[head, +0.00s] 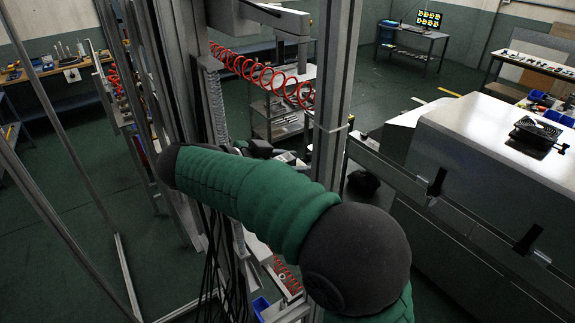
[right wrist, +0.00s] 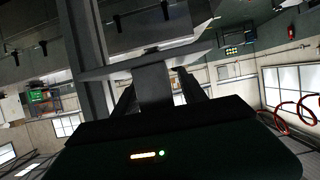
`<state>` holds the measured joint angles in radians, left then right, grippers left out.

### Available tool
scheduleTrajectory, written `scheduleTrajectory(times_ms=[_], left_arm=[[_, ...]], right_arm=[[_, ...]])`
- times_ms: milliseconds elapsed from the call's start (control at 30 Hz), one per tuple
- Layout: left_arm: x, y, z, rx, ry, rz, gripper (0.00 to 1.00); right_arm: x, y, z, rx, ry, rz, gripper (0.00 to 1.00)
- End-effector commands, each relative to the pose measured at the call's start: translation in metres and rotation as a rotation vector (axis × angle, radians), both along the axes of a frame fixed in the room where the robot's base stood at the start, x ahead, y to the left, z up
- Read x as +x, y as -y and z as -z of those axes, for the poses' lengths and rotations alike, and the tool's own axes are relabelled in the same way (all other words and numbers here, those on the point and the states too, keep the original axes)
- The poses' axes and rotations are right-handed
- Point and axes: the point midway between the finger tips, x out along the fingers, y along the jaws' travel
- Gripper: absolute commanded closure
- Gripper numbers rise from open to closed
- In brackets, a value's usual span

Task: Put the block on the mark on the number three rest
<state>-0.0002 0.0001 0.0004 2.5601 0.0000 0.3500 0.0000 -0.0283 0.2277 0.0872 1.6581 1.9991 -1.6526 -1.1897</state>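My right arm crosses the middle of the head view in a green sleeve and hides much of what lies behind it. Dark parts that look like my right gripper (head: 272,152) show just beyond the sleeve. In the right wrist view, the two dark fingers of my right gripper (right wrist: 158,84) stand apart. A grey upright piece (right wrist: 153,86) shows between them, under a grey plate; I cannot tell whether it is held or stands behind. I cannot make out the block, the mark or the number three rest for certain. My left gripper is not in view.
Metal posts (head: 335,95) and a red coiled hose (head: 262,75) stand close around my right arm. A large grey machine housing (head: 490,150) fills the right side, with a black fan-like unit (head: 537,133) on top. Open green floor (head: 60,210) lies at left.

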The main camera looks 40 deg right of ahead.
Motion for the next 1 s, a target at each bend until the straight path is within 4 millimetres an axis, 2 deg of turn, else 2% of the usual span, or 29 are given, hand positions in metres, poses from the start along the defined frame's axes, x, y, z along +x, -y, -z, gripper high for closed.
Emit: scheduleTrajectory(times_ms=[367,500,567,833,1000], left_arm=[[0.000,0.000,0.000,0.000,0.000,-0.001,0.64],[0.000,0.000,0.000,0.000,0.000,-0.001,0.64],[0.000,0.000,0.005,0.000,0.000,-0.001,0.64],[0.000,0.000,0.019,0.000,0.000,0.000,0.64],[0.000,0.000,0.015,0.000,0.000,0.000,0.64]], right_arm=[[0.001,-0.008,-0.001,-0.003,-0.002,-0.002,0.51],[0.001,-0.009,-0.007,-0.001,0.000,-0.003,0.51],[0.003,-0.019,-0.009,-0.002,0.001,-0.004,0.51],[0.011,-0.083,-0.036,0.000,0.001,-0.005,0.51],[0.013,-0.110,-0.051,-0.002,-0.001,-0.004,0.51]])
